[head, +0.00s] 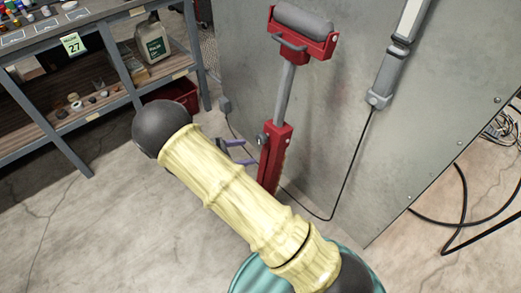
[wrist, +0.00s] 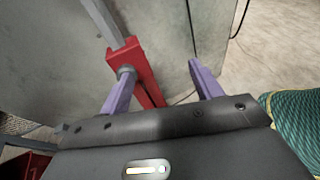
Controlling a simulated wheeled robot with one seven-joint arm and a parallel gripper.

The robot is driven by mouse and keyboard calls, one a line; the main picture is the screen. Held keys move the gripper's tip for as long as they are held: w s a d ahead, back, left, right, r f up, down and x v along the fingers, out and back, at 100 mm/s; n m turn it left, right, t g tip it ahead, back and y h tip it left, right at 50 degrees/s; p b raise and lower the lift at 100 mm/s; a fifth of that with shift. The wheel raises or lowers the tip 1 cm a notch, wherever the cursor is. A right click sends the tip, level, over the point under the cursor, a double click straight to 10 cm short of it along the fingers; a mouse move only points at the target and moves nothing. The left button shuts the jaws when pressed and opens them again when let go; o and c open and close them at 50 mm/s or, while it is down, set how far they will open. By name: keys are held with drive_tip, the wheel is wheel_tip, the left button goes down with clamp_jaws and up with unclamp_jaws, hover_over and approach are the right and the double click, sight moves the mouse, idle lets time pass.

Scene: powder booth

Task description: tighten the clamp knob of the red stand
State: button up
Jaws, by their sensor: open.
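The red stand (head: 272,165) stands upright in front of a grey metal panel, with a grey tube rising to a roller head. Its clamp knob (head: 263,139) is a small dark grey piece on the upper left side of the red post. My gripper (head: 246,152) is open, its purple fingers just left of the post. In the wrist view, the knob (wrist: 126,73) shows right at the left fingertip, while the right finger is well apart from it. The red post (wrist: 130,63) lies beyond and between the fingers of my gripper (wrist: 160,72). I cannot tell whether the left finger touches the knob.
The grey panel (head: 335,130) is close behind the stand. A black cable (head: 345,175) hangs to the floor from a lamp (head: 385,75). A shelf unit (head: 125,70) with a jug (head: 153,42) and a red bin (head: 175,95) stands left. Floor at the lower left is clear.

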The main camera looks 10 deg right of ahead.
sight(259, 140)
drive_tip(key=w+a+f+n+t+h+b, duration=0.1)
drive_tip(key=w+a+f+n+t+b, duration=0.1)
drive_tip(key=a+f+n+t+b, duration=0.2)
drive_tip(key=a+f+t, duration=0.1)
drive_tip(key=a+f, duration=0.2)
drive_tip(key=f, duration=0.1)
drive_tip(key=shift+w+n+b, duration=0.25)
drive_tip(key=shift+n+b, duration=0.05)
drive_tip(key=shift+d+f, duration=0.1)
drive_tip(key=x, duration=0.5)
drive_tip(key=b+x, duration=0.1)
drive_tip(key=x, duration=0.5)
drive_tip(key=r+b+x, duration=0.1)
drive_tip(key=x, duration=0.5)
drive_tip(key=shift+w+d, duration=0.1)
drive_tip(key=shift+w, duration=0.1)
drive_tip(key=c, duration=1)
drive_tip(key=shift+o, duration=0.2)
